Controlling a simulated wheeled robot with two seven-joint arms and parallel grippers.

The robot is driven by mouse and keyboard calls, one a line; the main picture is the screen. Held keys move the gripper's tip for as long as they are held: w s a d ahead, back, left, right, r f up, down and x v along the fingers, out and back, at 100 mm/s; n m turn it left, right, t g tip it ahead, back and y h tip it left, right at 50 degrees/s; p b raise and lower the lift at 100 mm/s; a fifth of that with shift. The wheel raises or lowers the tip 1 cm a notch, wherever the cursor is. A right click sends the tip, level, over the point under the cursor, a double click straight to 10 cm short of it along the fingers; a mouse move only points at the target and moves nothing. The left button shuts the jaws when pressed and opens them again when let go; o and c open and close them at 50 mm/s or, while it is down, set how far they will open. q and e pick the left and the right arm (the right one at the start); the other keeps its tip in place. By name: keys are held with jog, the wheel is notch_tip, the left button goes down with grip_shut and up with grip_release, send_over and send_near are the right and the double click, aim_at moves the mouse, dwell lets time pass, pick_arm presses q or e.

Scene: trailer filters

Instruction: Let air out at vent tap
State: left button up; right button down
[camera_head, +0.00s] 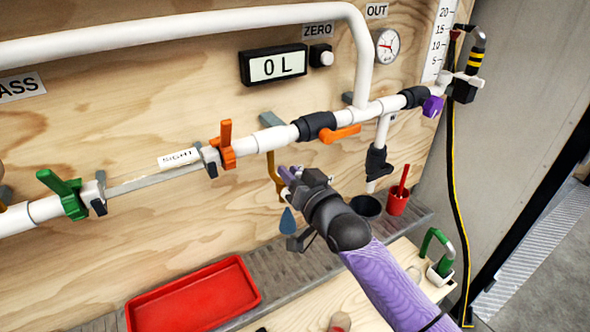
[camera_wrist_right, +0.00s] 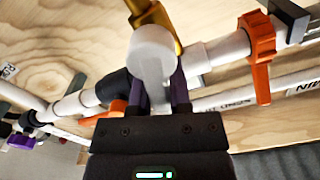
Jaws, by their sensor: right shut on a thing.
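The brass vent tap (camera_head: 272,168) hangs below the white pipe, left of the black-collared joint. It also shows at the top of the right wrist view (camera_wrist_right: 163,20). My right gripper (camera_head: 288,175) is at this tap, its purple fingers on both sides of a pale grey, rounded piece (camera_wrist_right: 152,55) just below the brass part. The gripper is shut on this piece, which looks like the tap's handle. In the head view the fingers and wrist hide most of it. My left gripper is not in view.
Orange levers (camera_head: 226,145) and a green lever (camera_head: 64,193) sit along the pipe. A display (camera_head: 273,66) reads 0 L. A red tray (camera_head: 192,300), a black cup (camera_head: 367,206) and a red cup (camera_head: 397,201) stand below.

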jog(key=shift+s+a+r+n+p, duration=0.1)
jog(key=shift+n+p, duration=0.05)
jog(key=shift+n, duration=0.3)
jog(key=shift+s+a+r+n+p, duration=0.1)
jog(key=shift+n+p, duration=0.05)
jog(key=shift+n, duration=0.3)
jog(key=shift+f, duration=0.1)
jog(key=c, duration=0.6)
grip_release()
jog(key=shift+o, duration=0.2)
jog(key=p+v, duration=0.3)
jog(key=v, duration=0.7)
jog(key=shift+w, duration=0.1)
